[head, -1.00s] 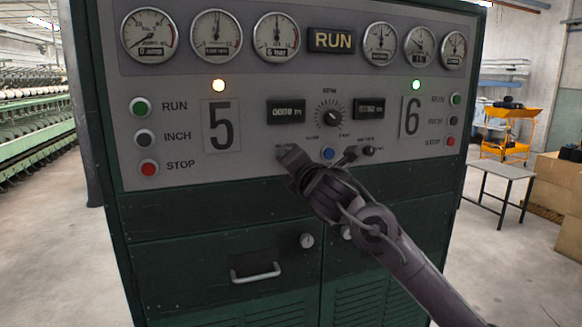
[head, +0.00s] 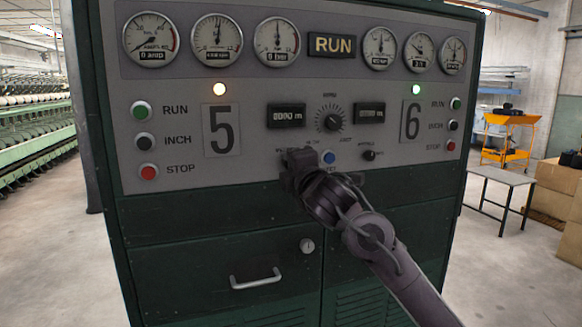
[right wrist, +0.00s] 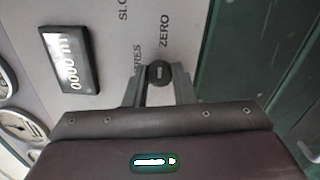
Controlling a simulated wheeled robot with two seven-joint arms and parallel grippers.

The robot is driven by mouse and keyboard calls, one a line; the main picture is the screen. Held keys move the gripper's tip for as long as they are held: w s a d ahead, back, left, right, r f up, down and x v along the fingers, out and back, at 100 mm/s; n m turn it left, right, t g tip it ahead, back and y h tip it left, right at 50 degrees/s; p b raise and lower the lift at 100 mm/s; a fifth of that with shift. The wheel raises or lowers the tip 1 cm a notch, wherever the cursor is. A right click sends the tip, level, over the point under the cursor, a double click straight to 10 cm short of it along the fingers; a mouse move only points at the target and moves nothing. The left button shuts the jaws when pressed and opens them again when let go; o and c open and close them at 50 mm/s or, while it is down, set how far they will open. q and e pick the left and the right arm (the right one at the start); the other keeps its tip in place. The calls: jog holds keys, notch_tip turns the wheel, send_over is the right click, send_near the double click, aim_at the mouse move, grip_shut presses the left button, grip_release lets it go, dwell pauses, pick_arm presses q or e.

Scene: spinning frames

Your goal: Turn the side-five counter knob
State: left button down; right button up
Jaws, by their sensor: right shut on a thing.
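The side-five counter (head: 286,115) is a small black window on the grey panel. In the right wrist view the counter window (right wrist: 69,59) reads 0000 m. The side-five counter knob (right wrist: 158,72) is small, round and dark, with "ZERO" and "METRES" lettering beside it. My right gripper (right wrist: 158,84) is shut on this knob, one finger on each side. In the head view my right gripper (head: 294,160) covers the knob below the side-five counter. My left gripper is not in view.
A blue button (head: 329,157) and the side-six knob (head: 369,155) sit just right of my gripper. A larger dial (head: 333,118) is above. The red STOP button (head: 149,172) is at the left. A drawer handle (head: 256,279) sticks out below.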

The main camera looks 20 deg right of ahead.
grip_shut()
jog(key=o, duration=1)
grip_release()
jog(key=shift+d, duration=0.1)
jog(key=s+b, duration=0.1)
jog(key=s, duration=0.7)
jog(key=shift+d+f+b, duration=0.1)
jog(key=shift+f+b, duration=0.1)
jog(key=shift+b, duration=0.2)
